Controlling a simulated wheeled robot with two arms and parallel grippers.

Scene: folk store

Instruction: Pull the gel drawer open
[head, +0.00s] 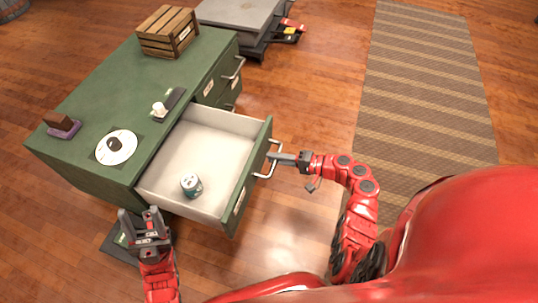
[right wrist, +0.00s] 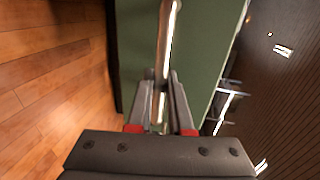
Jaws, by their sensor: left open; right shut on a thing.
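The gel drawer (head: 197,150) is pulled well out of the green cabinet (head: 110,85) in the head view. Its inside is white, and a small teal and white can (head: 191,185) stands in it near the front left. My right gripper (head: 273,157) is shut on the drawer's metal handle (head: 266,172), in front of the green drawer front (head: 252,175). In the right wrist view the handle bar (right wrist: 165,45) runs between the fingers. My left gripper (head: 146,226) is open and empty, low and left of the drawer's near corner.
On the cabinet top are a wooden crate (head: 168,31), a round white disc (head: 116,147), a purple-based block (head: 63,126) and a dark tray with a small white item (head: 168,103). A striped rug (head: 425,80) lies right. Wooden floor is free between.

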